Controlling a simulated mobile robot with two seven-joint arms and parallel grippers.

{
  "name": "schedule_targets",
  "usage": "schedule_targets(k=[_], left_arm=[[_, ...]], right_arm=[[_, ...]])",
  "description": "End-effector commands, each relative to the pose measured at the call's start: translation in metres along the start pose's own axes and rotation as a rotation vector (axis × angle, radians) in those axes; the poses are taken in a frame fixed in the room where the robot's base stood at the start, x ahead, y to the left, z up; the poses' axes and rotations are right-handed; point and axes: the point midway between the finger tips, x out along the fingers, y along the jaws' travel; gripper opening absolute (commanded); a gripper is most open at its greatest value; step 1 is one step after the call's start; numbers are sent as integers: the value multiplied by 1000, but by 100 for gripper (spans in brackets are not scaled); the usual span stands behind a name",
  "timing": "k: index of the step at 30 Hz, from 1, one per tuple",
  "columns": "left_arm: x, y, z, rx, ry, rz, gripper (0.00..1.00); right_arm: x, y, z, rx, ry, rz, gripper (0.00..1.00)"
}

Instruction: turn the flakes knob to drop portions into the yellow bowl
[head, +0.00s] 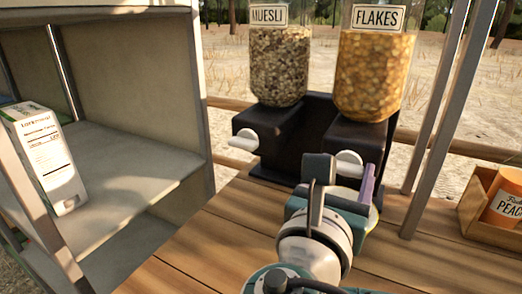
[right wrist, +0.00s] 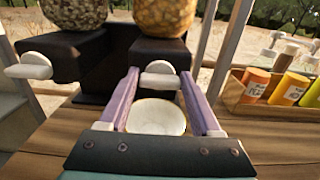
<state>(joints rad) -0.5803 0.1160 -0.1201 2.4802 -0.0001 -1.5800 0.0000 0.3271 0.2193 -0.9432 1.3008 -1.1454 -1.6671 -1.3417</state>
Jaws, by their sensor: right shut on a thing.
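The flakes dispenser (head: 372,75) holds orange flakes over a black base. Its white knob (head: 349,160) sits on the front of the base and also shows in the right wrist view (right wrist: 159,79). My right gripper (head: 342,180) is shut on this knob, with one purple-grey finger on each side of its handle (right wrist: 158,85). The bowl (right wrist: 156,117), pale inside with a thin yellow rim, stands on the wood below the knob. In the head view my gripper mostly hides the bowl. I cannot make out any flakes in it. My left gripper is out of view.
The muesli dispenser (head: 278,65) with its own white knob (head: 244,138) stands left of the flakes one. A grey shelf unit (head: 130,150) with a carton (head: 45,155) is at left. A wooden box (right wrist: 285,107) of jars is at right, beyond a metal post.

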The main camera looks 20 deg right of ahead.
Motion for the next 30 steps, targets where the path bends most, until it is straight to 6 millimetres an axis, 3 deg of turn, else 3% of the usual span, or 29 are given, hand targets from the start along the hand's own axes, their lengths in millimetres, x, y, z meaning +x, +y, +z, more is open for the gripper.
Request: schedule_targets(k=[2,12,22,30], left_arm=[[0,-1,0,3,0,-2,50],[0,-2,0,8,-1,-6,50],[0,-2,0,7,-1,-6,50],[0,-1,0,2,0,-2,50]], right_arm=[[0,0,0,0,0,0,47],[0,0,0,0,0,0,9],[0,0,0,50,0,0,9],[0,-1,0,227,0,-1,9]])
